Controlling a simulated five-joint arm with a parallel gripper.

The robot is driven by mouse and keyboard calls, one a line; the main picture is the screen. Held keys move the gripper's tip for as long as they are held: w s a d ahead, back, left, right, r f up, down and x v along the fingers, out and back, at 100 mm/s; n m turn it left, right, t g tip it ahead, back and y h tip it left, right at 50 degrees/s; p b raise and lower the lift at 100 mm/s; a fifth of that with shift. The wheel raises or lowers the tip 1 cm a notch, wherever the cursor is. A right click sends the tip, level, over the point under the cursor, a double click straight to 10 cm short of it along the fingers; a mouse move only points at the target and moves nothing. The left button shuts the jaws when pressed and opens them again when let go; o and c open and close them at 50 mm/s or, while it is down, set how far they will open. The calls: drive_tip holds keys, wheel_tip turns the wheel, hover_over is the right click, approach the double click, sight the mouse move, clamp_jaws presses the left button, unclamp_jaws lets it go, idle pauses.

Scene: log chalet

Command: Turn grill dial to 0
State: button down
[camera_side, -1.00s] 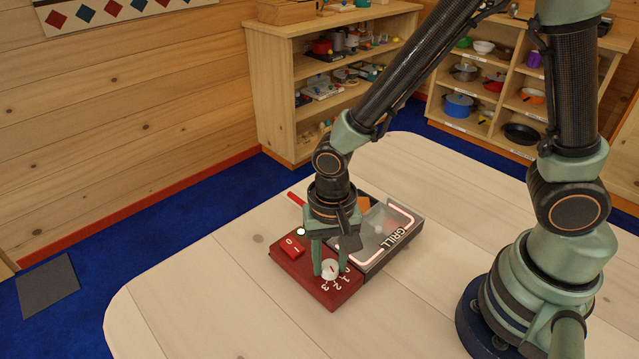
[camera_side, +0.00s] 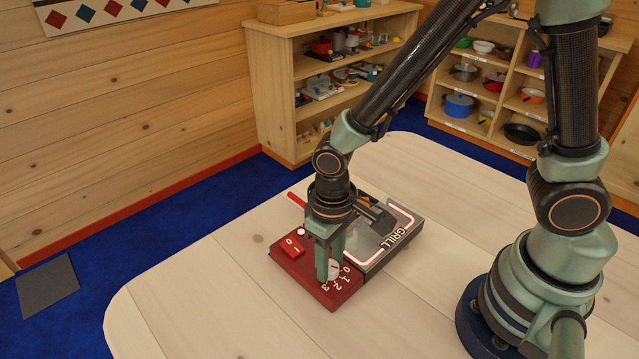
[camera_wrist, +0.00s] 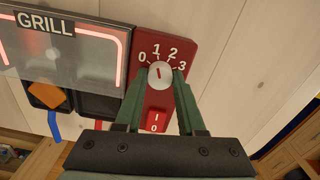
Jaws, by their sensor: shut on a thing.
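The red control panel (camera_side: 308,283) of the grill lies on the table, joined to the glass-topped grill plate (camera_side: 384,236). Its round white dial (camera_wrist: 160,75) has a short red mark and the numbers 0, 1, 2, 3 around it. In the wrist view the mark points up, closest to the 1. My gripper (camera_wrist: 161,73) points down over the panel, shut on the dial, one finger on each side. In the side view the fingers (camera_side: 328,272) partly hide the dial. A red rocker switch (camera_wrist: 155,122) marked 0 and I sits beside the dial, with a small lamp (camera_side: 300,231) near it.
The grill's heating outline (camera_wrist: 121,60) glows whitish red. Under the grill are small pans, one holding an orange piece (camera_wrist: 48,95); a blue handle (camera_wrist: 54,127) sticks out. The pale wooden table (camera_side: 230,310) is clear around the grill. Shelves (camera_side: 300,80) stand behind.

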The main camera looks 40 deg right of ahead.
sight(330, 266)
drive_tip(key=n, duration=0.3)
drive_tip(key=shift+n, duration=2.1)
drive_tip(key=c, duration=0.5)
unclamp_jaws()
drive_tip(key=shift+r, duration=0.1)
wheel_tip(330, 266, up, 12)
